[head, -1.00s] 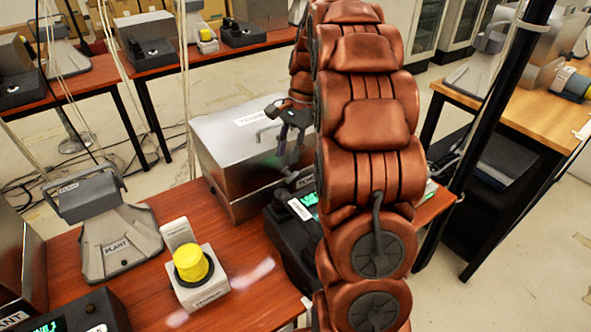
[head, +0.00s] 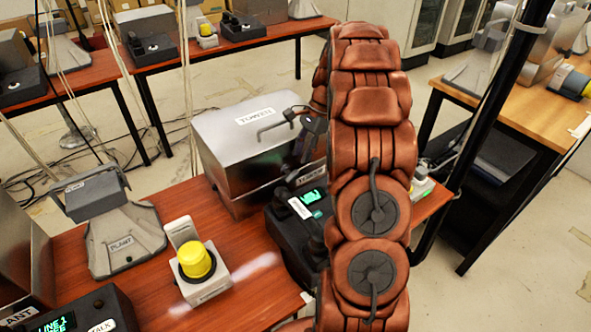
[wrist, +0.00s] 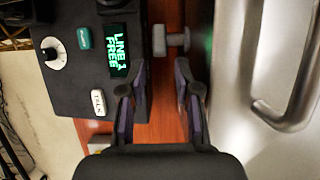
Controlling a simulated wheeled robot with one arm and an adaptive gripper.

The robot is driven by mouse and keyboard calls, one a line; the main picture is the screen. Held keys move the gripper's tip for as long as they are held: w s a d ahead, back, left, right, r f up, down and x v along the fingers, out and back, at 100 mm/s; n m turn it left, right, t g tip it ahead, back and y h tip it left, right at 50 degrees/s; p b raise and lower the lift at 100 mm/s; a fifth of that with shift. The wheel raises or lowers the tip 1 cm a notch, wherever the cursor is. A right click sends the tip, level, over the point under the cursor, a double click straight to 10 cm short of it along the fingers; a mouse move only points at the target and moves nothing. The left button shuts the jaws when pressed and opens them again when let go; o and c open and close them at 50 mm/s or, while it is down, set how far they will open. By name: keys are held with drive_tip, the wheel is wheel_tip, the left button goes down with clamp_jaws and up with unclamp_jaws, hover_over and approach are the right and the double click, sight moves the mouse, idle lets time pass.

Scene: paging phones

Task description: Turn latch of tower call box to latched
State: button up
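The tower call box (head: 235,175) is a silver metal box with a TOWER label and a bent bar handle on its lid. Its lid is down. In the wrist view its metal face (wrist: 228,70) and handle (wrist: 290,105) fill the right side. A small grey dumbbell-shaped piece (wrist: 172,40) sits in the gap between the box and the console; it may be the latch, but I cannot tell its setting. My gripper (wrist: 160,98) is open and empty, its fingers apart just short of this piece. In the head view my gripper is partly hidden at the box's right side.
A black console (wrist: 95,60) with a LINE 1 FREE screen, a TALK button and a knob lies close beside my left finger.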

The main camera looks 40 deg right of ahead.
sight(296, 171)
drive_tip(key=p+x, duration=0.2)
drive_tip(key=x, duration=0.5)
drive_tip(key=shift+a+f, duration=0.1)
drive_tip(key=shift+f, duration=0.05)
clamp_jaws()
